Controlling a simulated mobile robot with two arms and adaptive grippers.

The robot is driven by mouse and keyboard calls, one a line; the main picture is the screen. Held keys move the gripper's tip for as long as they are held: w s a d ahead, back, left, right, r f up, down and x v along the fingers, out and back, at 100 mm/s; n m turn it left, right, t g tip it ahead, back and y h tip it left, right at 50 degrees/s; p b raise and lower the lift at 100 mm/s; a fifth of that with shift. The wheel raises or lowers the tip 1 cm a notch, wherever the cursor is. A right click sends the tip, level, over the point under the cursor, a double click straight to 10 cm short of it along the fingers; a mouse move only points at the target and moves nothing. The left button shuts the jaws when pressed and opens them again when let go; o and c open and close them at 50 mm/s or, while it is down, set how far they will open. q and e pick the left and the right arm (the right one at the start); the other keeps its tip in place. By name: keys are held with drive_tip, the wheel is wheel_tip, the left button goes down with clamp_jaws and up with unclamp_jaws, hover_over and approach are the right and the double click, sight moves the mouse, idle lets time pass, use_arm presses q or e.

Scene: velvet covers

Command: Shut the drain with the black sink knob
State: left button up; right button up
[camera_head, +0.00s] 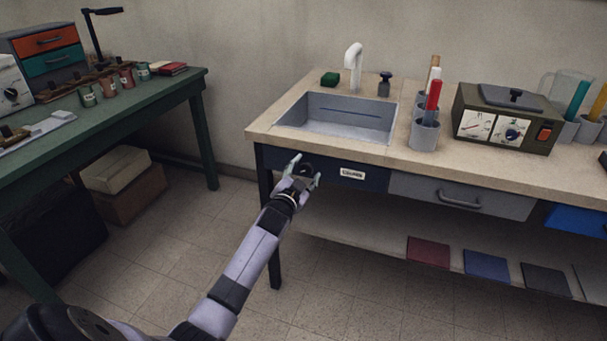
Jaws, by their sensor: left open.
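The grey sink (340,118) is set into the counter at its left end, with a white faucet (353,62) behind it. A dark blue front panel below the sink carries a small white label (352,173), too small to read surely. My left gripper (304,172) is open in front of this panel, left of the label. A small black round thing (306,168), seemingly the sink knob, shows between its fingers; I cannot tell whether they touch it. The drain itself cannot be made out. My right gripper is not in view.
A green sponge (330,79) and a black bottle-like item (384,85) stand behind the sink. Grey cups (424,134) and an olive device (505,119) stand to the right. A drawer handle (459,203) juts out right of the panel. A green table (150,100) stands left.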

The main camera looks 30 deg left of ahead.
use_arm(q)
drive_tip(key=v, duration=1.2)
drive_tip(key=shift+f, duration=0.1)
